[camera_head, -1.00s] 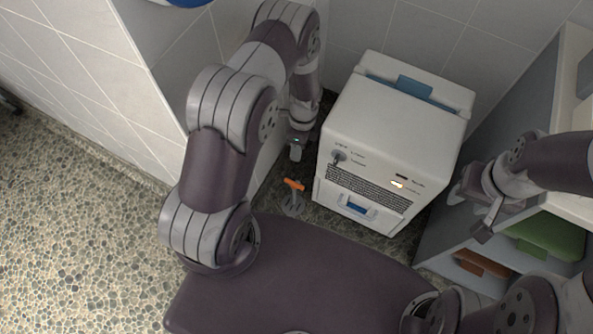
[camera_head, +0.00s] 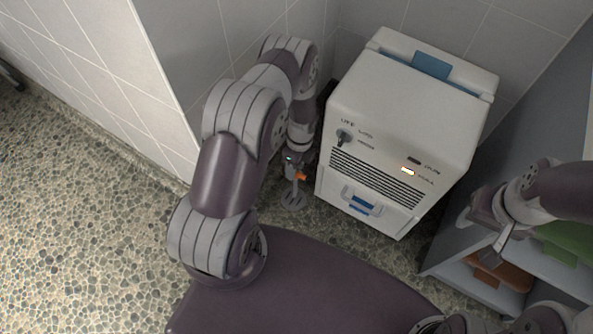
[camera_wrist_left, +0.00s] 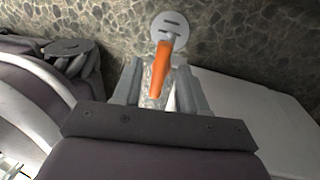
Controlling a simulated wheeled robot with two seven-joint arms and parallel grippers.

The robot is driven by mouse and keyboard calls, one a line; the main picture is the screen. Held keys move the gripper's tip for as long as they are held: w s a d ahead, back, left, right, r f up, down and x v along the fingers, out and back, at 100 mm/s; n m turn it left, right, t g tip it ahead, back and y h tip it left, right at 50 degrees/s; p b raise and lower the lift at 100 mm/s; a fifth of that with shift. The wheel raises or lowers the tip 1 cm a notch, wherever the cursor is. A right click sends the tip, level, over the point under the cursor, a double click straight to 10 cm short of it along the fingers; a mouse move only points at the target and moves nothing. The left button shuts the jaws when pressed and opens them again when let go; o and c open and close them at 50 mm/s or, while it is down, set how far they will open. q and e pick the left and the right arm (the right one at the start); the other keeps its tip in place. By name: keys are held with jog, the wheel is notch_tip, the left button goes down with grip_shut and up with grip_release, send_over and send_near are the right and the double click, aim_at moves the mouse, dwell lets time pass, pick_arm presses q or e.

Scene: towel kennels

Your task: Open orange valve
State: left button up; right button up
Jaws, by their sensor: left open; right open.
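The orange valve handle (camera_head: 301,176) stands on a short post with a round grey base (camera_head: 293,198) on the floor, left of the white machine. My left gripper (camera_head: 294,172) is at the valve and partly covers the handle. In the left wrist view the orange handle (camera_wrist_left: 160,66) lies between the open fingers of my left gripper (camera_wrist_left: 160,85), apart from both as far as I can tell. The round grey base (camera_wrist_left: 170,27) shows beyond it. My right gripper (camera_head: 502,240) is open and empty at the right, in front of the shelf.
The white machine (camera_head: 400,120) with a dial and a blue-handled drawer stands close to the right of the valve. A tiled wall (camera_head: 180,70) is on the left. A grey shelf (camera_head: 545,130) with green and brown items is at right.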

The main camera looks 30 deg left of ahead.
pick_arm(q)
grip_shut()
jog(key=shift+r+n, duration=0.1)
jog(key=shift+n, duration=0.2)
jog(key=n+p, duration=0.1)
jog(key=n, duration=0.1)
jog(key=shift+n+h+p, duration=0.3)
jog(key=n+h+p, duration=0.1)
jog(key=n, duration=0.4)
jog(key=shift+s+a+p, duration=0.15)
jog(key=shift+p, duration=0.25)
jog(key=n+t+p, duration=0.1)
jog(key=n, duration=0.4)
jog(key=shift+s+h, duration=0.15)
jog(key=shift+h, duration=0.15)
jog(key=n+t+p, duration=0.1)
jog(key=n, duration=0.3)
jog(key=shift+s+n, duration=0.1)
jog(key=shift+n, duration=0.2)
